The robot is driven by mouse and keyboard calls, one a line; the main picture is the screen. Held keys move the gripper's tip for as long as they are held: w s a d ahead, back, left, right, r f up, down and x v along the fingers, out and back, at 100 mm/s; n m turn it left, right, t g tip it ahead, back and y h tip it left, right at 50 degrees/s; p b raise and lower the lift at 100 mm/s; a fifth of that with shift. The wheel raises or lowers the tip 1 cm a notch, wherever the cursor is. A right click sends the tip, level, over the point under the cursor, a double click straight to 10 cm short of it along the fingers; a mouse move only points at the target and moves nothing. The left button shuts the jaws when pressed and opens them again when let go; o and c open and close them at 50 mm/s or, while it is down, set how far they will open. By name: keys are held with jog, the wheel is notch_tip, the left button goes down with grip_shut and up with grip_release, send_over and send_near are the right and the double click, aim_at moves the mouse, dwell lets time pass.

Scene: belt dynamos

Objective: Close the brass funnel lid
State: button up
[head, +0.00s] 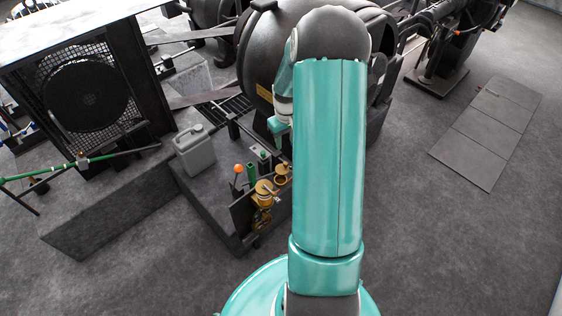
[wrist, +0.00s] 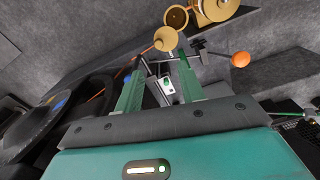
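The brass funnel (wrist: 177,17) shows at the top of the wrist view as a round cup with a dark inside, its mouth uncovered. A round brass lid (wrist: 166,39) sits beside its rim, swung off the mouth. In the head view the brass funnel (head: 283,171) stands on the low dark plinth, close to my arm. My gripper (wrist: 161,59) is open, its two green fingers apart with nothing held between them. The lid appears just beyond the fingertips; I cannot tell the exact gap. In the head view my arm hides most of the gripper.
A second brass fitting (head: 265,188) stands beside the funnel. An orange ball knob (head: 238,168), a green cylinder (head: 251,172) and a grey canister (head: 196,150) stand nearby. The large dark dynamo (head: 290,50) rises behind. Open floor (head: 450,230) lies to the right.

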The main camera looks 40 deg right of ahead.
aim_at(286, 163)
notch_tip(286, 163, down, 12)
jog(key=shift+d+f, duration=0.15)
dwell(0.3)
grip_shut()
